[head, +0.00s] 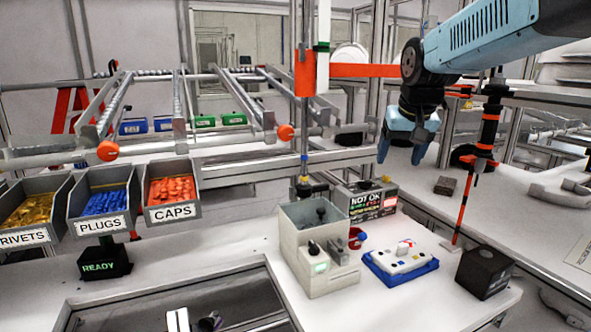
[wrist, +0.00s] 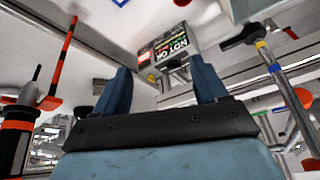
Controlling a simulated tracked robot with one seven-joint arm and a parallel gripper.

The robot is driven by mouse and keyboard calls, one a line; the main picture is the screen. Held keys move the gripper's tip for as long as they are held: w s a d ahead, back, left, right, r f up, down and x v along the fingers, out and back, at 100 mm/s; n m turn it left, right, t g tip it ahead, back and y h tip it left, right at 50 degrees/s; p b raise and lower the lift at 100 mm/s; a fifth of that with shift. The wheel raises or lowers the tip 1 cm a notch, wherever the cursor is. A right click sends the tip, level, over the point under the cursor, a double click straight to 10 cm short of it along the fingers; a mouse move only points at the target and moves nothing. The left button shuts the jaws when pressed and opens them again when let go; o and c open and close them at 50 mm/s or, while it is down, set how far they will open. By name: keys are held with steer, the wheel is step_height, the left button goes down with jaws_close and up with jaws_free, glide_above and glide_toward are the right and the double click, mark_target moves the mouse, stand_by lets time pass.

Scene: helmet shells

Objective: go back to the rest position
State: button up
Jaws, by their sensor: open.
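My gripper (head: 401,148) hangs from my blue arm at the upper right of the head view, above the back of the white bench. In the wrist view my gripper (wrist: 162,88) shows two blue fingers spread apart, with nothing between them. It is open and empty, and it touches nothing that I can see. The rest position itself has no visible mark.
A grey sign box (head: 366,199) stands below and left of my gripper. An orange-and-black pole (head: 485,145) rises close to its right. A beige machine (head: 320,248), a blue tray (head: 400,262) and a dark box (head: 484,272) stand on the bench. Bins (head: 105,214) hang left.

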steer(key=s+f, duration=0.3)
steer(key=s, duration=0.7)
steer(key=s+f, duration=0.3)
steer(key=s, duration=0.6)
steer(key=shift+s+f+n+t, duration=0.3)
steer(key=shift+s+n, duration=0.05)
steer(key=shift+n, duration=0.05)
steer(key=shift+d, duration=0.1)
stand_by(0.4)
